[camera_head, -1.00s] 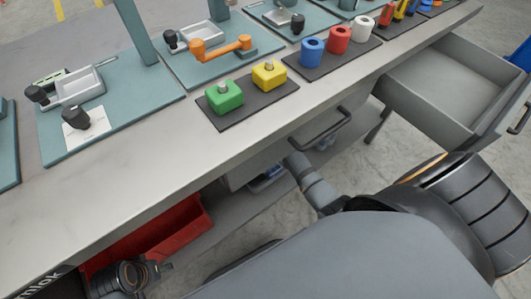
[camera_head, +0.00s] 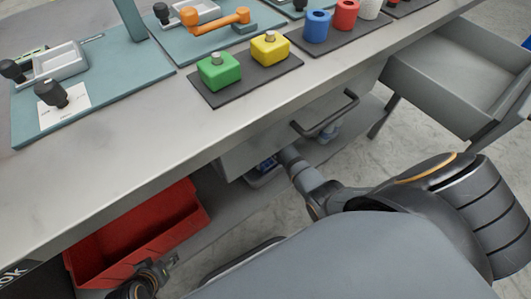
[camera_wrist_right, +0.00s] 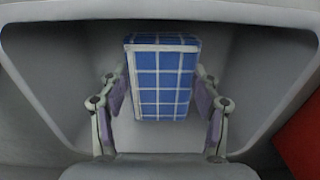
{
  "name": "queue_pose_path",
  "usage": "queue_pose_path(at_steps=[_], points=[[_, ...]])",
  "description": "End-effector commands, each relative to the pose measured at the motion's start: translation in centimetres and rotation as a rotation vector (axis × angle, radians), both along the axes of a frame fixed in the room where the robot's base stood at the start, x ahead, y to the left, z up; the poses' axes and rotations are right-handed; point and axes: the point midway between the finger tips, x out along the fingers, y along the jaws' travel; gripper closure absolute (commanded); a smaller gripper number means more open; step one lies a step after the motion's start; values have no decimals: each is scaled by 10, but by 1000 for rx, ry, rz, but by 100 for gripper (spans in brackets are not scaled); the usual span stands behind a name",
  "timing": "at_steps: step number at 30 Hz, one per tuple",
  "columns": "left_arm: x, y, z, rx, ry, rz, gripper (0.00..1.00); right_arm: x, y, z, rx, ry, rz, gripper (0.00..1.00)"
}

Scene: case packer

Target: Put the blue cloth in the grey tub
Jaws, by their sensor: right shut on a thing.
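The blue cloth with white grid lines (camera_wrist_right: 162,82) is a folded block between the fingers of my right gripper (camera_wrist_right: 162,105) in the right wrist view. That gripper is shut on it. The grey tub (camera_wrist_right: 60,62) surrounds the cloth in that view, its walls sloping on the left and right; I cannot tell whether the cloth touches its floor. In the head view my right gripper is hidden below the bench, and a small blue patch (camera_head: 266,165) shows there by my arm. My left gripper (camera_head: 158,270) is at the bottom left by the red bin, its jaws unclear.
The red bin (camera_head: 190,200) stands under the bench (camera_head: 150,160); a red edge also shows in the wrist view (camera_wrist_right: 302,145). A closed drawer handle (camera_head: 325,115) is above my right arm. An open grey drawer (camera_head: 450,75) juts out at right. Green and yellow blocks sit on the bench.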

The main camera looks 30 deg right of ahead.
Motion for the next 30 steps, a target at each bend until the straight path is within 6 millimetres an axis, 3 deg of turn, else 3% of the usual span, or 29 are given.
queue_pose_path(at_steps=[16,17,21,30], points=[[0,-1,-3,-4,-13,2,60,0,0,-11,0,-1,0,66],[0,-1,-2,-4,-13,2,60,0,0,-11,0,-1,0,35],[1,-1,-3,-4,-14,2,60,0,0,-11,0,0,0,16],[0,-1,-3,-4,-13,2,60,0,0,-11,0,0,0,14]])
